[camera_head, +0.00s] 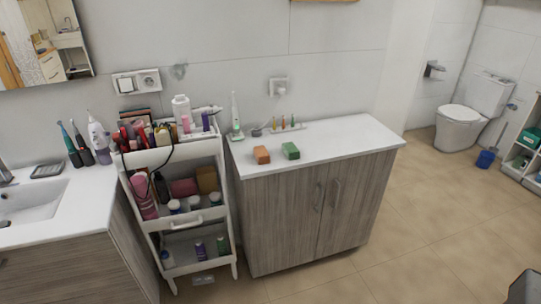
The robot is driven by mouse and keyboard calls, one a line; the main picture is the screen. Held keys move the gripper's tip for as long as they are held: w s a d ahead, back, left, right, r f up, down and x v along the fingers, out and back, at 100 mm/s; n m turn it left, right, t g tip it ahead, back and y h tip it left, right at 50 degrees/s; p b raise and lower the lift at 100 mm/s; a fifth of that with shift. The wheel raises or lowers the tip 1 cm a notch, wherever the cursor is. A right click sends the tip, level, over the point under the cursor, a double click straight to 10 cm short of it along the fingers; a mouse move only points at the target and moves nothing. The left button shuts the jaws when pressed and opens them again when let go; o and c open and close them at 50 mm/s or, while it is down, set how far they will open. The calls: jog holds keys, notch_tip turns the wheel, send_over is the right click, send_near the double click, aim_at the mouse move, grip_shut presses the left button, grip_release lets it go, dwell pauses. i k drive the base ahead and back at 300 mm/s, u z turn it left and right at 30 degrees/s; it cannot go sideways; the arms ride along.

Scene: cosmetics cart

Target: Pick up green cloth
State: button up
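A small green block-shaped item (291,151), the only thing here that could be the green cloth, lies on the white top of a wood-front cabinet (345,147). It looks like a compact, folded or solid piece; its material is too small to tell. An orange-brown item (261,155) of similar shape lies just left of it, with a small gap between them. Nothing covers the green item.
A white tiered cart (174,158) full of cosmetics stands left of the cabinet, beside the sink counter (85,205). An upright toothbrush (236,115) and a row of small items stand behind the green item. The countertop to its right is clear. Open floor lies right of the cabinet.

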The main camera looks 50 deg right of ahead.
aim_at(290, 150)
jog(key=z, duration=0.3)
jog(key=k, duration=0.15)
jog(key=u, duration=2.8)
jog(key=k, duration=1.45)
jog(key=z, duration=0.9)
